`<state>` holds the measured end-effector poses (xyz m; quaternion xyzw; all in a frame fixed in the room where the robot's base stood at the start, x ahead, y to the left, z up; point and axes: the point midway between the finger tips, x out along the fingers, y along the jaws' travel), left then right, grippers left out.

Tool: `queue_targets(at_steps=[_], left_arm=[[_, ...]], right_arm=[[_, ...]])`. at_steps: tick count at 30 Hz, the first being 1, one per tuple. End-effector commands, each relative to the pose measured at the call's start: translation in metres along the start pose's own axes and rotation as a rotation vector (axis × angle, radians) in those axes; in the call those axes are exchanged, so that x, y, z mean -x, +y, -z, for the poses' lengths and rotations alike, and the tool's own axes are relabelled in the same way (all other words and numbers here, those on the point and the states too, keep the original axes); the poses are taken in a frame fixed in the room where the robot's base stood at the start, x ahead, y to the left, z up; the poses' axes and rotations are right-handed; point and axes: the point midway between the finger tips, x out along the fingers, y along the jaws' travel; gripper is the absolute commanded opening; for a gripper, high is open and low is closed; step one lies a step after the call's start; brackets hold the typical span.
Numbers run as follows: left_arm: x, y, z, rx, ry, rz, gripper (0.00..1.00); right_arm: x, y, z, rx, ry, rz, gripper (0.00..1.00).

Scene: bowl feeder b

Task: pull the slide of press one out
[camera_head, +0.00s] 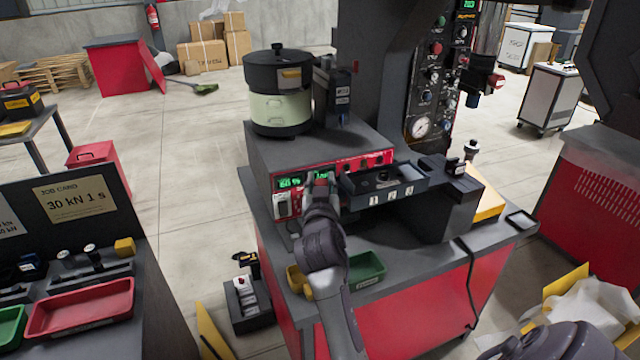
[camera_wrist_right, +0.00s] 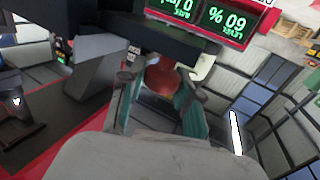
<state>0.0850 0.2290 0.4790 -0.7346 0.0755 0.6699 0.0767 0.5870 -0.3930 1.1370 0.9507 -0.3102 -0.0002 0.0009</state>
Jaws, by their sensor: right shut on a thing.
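My right gripper (camera_head: 321,188) is at the front of the press-one unit, just below its control panel. In the right wrist view my fingers (camera_wrist_right: 160,100) stand on either side of a red round knob (camera_wrist_right: 162,76) and are shut on it. The dark slide (camera_head: 385,186), with white labels 1, 2 and 3, sticks out in front of the red panel, just right of my gripper. The knob's joint to the slide is hidden by my gripper. My left gripper is not in view.
A round feeder bowl (camera_head: 280,95) stands on the grey housing. Green displays (camera_head: 291,181) sit beside my gripper. A dark block (camera_head: 445,205) stands right of the slide. A green tray (camera_head: 366,268) lies below. A bench with a red tray (camera_head: 80,306) is at left.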

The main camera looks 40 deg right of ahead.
Motion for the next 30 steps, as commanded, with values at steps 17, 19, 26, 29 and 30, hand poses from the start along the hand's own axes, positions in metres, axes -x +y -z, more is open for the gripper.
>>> queue_targets(at_steps=[17,19,26,29,30], left_arm=[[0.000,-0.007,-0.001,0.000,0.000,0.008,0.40],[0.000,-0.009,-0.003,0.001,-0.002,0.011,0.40],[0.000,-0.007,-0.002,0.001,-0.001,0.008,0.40],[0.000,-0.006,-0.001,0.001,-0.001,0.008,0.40],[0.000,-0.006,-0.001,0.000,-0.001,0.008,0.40]], right_arm=[[0.001,-0.002,0.000,-0.005,-0.001,0.004,0.60],[0.001,-0.002,0.001,-0.005,0.000,0.003,0.60],[0.001,-0.002,0.032,-0.008,0.005,0.004,0.60],[0.001,-0.003,0.052,-0.009,0.005,0.005,0.60],[0.001,-0.003,0.060,-0.009,0.006,0.004,0.60]])
